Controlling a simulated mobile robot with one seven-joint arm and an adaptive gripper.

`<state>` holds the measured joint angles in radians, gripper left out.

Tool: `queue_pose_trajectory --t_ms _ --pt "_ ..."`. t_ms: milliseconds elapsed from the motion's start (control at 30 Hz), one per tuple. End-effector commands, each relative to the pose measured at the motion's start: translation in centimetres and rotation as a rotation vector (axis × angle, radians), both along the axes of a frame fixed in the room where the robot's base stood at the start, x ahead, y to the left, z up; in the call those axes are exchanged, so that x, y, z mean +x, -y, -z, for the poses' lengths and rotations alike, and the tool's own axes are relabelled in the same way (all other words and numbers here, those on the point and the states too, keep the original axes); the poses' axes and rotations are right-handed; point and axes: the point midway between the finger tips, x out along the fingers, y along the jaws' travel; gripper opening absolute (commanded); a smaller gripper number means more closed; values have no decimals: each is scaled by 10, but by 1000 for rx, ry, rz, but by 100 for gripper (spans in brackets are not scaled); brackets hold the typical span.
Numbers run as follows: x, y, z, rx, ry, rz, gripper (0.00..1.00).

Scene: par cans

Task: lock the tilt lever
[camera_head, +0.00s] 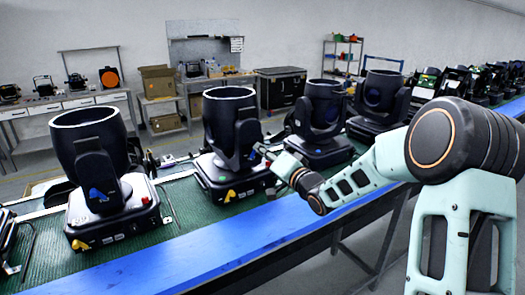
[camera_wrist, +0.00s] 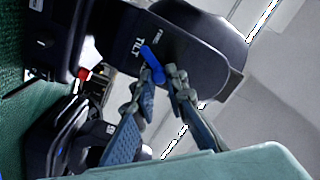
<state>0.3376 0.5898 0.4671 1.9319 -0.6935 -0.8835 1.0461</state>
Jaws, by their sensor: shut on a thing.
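The moving-head light (camera_head: 231,130) in the middle of the conveyor has its dark yoke arm (camera_head: 247,140) toward me. The blue tilt lever (camera_wrist: 150,59) shows in the wrist view on that dark arm, beside the white word TILT. A smaller white word above it is too small to read surely. My gripper (camera_wrist: 161,84) has its two fingers on either side of the lever's lower end and is shut on it. The lever's upper end sticks out past the fingertips. In the head view my gripper (camera_head: 266,154) touches the yoke arm and hides the lever.
Another light with a blue lever (camera_head: 97,193) stands to the left, and another (camera_head: 319,120) stands close on the right. The green belt (camera_head: 185,205) carries them, with a blue rail (camera_head: 230,245) along the near edge. Benches (camera_head: 70,103) stand behind.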

Motion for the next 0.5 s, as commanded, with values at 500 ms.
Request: queue_pose_trajectory --t_ms 500 --pt "0 0 1 0 -2 1 30"
